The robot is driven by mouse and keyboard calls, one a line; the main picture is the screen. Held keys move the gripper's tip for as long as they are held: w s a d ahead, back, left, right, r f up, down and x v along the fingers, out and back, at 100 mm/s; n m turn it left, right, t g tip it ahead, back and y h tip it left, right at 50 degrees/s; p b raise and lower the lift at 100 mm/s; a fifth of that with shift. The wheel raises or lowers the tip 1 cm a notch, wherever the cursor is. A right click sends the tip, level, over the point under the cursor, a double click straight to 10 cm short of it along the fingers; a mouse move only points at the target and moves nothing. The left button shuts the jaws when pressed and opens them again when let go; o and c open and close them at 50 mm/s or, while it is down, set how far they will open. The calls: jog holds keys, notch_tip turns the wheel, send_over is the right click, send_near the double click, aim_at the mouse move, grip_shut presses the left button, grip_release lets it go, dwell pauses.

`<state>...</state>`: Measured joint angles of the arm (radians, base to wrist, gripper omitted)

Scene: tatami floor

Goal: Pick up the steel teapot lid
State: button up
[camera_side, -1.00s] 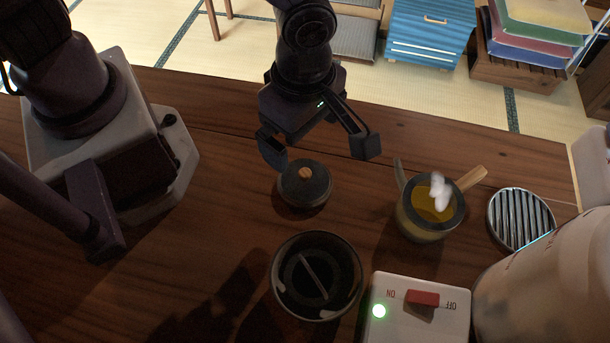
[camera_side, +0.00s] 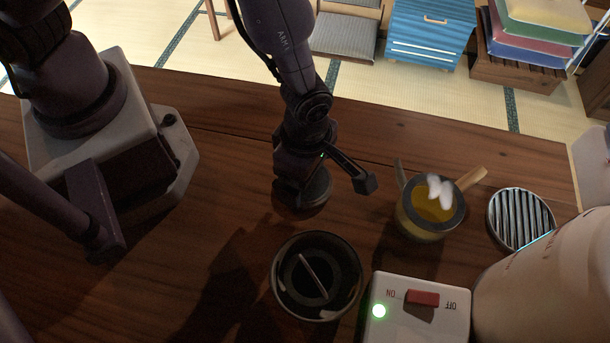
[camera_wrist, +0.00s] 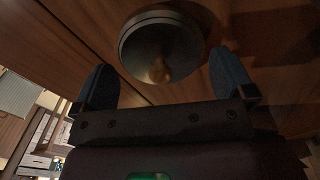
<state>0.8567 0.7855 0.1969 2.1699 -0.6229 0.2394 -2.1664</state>
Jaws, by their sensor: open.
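The steel teapot lid (camera_side: 318,193) is a dark round disc lying on the wooden table, largely hidden behind my gripper in the side view. In the wrist view the lid (camera_wrist: 150,38) shows whole, with a wooden knob near its lower edge. My gripper (camera_side: 325,182) is right over the lid, pointing down. In the wrist view the open fingers of my gripper (camera_wrist: 164,82) stand on either side below the lid, with nothing held between them.
A dark round pot (camera_side: 316,312) with a bar across it stands in front of the lid. Right of it are a small yellow-filled pot (camera_side: 418,231) with steam and a wooden handle, a ribbed round grill (camera_side: 521,219), a switch box (camera_side: 442,325) with a green light, and a large pale vessel (camera_side: 550,285).

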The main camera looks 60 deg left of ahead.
notch_tip(320, 180, down, 2)
jog(key=shift+f, duration=0.15)
jog(key=c, duration=0.5)
